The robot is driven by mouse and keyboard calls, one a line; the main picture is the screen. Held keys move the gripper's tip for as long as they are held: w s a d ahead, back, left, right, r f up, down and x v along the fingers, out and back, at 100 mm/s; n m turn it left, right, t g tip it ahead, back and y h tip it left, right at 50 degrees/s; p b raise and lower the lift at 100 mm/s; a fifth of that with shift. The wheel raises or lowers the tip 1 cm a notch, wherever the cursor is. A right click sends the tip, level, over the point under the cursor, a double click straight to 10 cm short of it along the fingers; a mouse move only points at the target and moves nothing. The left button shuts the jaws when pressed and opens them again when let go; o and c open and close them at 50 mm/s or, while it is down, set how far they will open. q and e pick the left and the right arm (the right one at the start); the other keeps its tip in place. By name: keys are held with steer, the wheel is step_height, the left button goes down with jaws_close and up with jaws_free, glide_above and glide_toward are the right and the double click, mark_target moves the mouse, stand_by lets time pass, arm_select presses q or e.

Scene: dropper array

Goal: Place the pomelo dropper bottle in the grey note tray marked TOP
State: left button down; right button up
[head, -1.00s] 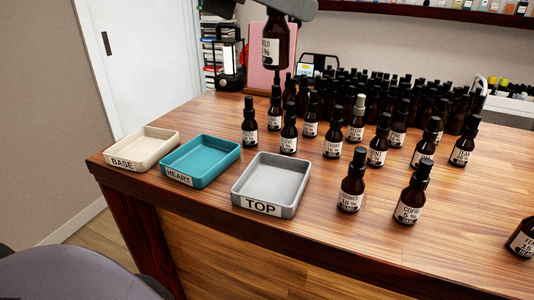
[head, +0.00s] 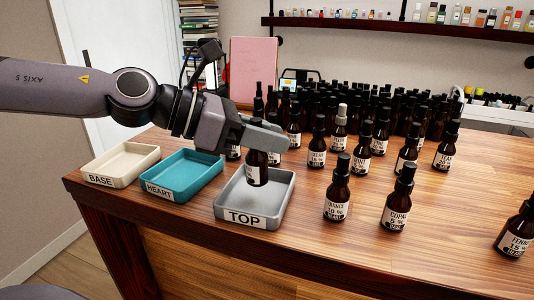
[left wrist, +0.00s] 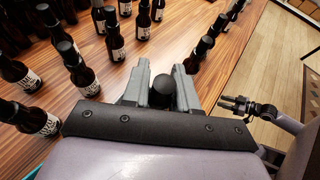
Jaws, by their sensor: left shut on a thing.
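My left gripper (head: 262,137) is shut on the neck of a brown dropper bottle (head: 257,172) with a black cap. The bottle is upright over the back part of the grey tray (head: 240,222) marked TOP; I cannot tell whether its base touches the floor of the tray. Its label is partly visible, too small to read now; earlier it showed letters ending in "LO". In the left wrist view the bottle's black cap (left wrist: 191,82) sits between the fingers. My right gripper (left wrist: 235,103) shows small at the right of the left wrist view, its jaw state unclear.
The teal HEART tray (head: 152,188) and cream BASE tray (head: 99,180) stand left of the grey tray. A QUINCE bottle (head: 337,205) and another bottle (head: 397,212) stand to its right. Many bottles crowd behind. The table's front edge is close below the trays.

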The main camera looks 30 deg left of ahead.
arm_select(q)
steer(key=shift+f, duration=1.45)
steer(key=shift+f, duration=0.15)
steer(key=c, duration=1.3)
jaws_free()
steer(key=shift+b, duration=0.35)
steer(key=o, duration=0.4)
